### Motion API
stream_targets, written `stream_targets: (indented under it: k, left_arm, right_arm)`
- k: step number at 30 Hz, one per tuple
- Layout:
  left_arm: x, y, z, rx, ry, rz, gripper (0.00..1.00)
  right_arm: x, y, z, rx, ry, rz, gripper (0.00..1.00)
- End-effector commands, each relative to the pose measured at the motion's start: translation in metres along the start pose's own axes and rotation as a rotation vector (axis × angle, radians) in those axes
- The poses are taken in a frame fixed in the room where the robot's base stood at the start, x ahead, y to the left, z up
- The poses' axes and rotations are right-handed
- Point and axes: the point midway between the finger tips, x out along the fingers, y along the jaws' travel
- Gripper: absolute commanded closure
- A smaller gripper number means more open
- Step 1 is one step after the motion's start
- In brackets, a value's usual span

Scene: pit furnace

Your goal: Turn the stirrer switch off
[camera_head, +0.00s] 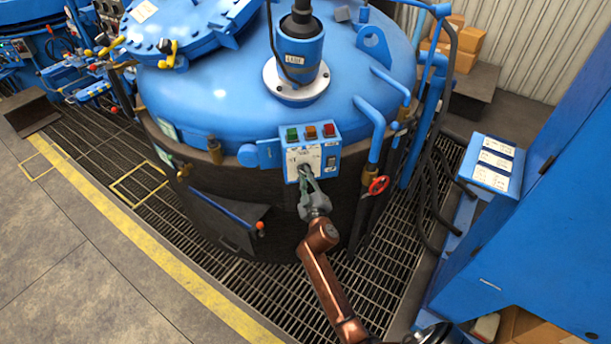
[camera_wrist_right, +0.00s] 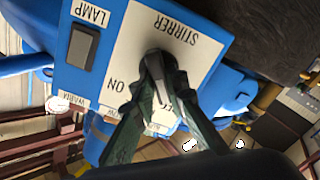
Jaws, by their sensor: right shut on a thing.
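The stirrer switch (camera_wrist_right: 158,72) is a knob on the white label plate (camera_wrist_right: 131,52), which reads STIRRER and ON. Seen from my right wrist camera, the lettering is upside down. My right gripper (camera_head: 304,173) reaches the front of the blue control box (camera_head: 331,153). In the right wrist view its two green-grey fingers (camera_wrist_right: 153,84) are shut on the knob. The fingers hide most of the knob and part of the lettering, so I cannot tell its setting. My left gripper is not in view.
Green, orange and red buttons (camera_head: 310,132) top the box, and a lamp switch (camera_wrist_right: 83,46) sits beside the stirrer label. A red valve wheel (camera_head: 379,185) is close on the right. A blue cabinet (camera_head: 540,215) stands further right. Open floor (camera_head: 90,270) lies left.

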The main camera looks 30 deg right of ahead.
Motion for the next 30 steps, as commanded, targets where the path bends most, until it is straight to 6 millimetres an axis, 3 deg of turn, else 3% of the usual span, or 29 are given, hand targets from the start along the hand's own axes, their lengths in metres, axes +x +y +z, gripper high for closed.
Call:
stream_targets:
  k: [9,24,25,30]
  left_arm:
    - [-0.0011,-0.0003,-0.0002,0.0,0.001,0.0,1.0]
    - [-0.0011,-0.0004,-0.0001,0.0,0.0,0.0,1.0]
    - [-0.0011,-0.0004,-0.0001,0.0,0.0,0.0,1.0]
    - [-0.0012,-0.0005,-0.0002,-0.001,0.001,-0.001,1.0]
  right_arm:
    - [-0.0004,-0.0016,0.0021,-0.1,-0.004,-0.002,1.0]
    - [-0.0004,-0.0018,0.0024,-0.116,-0.004,-0.002,1.0]
    - [-0.0004,-0.0018,0.0024,-0.116,-0.004,-0.002,0.85]
    - [-0.0002,-0.0015,0.0016,-0.114,-0.003,-0.001,0.73]
